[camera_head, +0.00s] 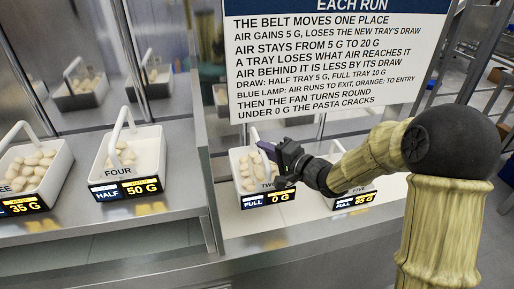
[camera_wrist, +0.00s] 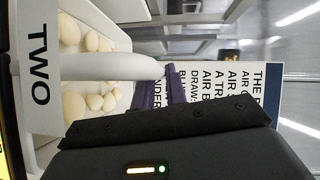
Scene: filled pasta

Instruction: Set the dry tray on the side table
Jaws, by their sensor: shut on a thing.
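A white tray labelled TWO (camera_head: 244,180), with display FULL 0 G and pale filled pasta inside, is upright at the pale-topped metal counter (camera_head: 290,215) in the head view. I cannot tell whether its base touches the counter. My gripper (camera_head: 266,149) is at the top of this tray, shut on its handle. In the wrist view, the purple fingers (camera_wrist: 166,88) close around the end of the white handle (camera_wrist: 105,67). The tray's label side (camera_wrist: 38,115) and pasta show at the left there. My gripper and forearm hide part of the tray in the head view.
Tray FIVE (camera_head: 362,187), marked FULL, stands just right of tray TWO, partly behind my arm. Trays FOUR (camera_head: 147,165) and THREE (camera_head: 60,170) stand on the left metal surface. A metal-framed upright (camera_head: 199,150) divides the areas. A large rules sign (camera_head: 325,60) hangs behind my gripper.

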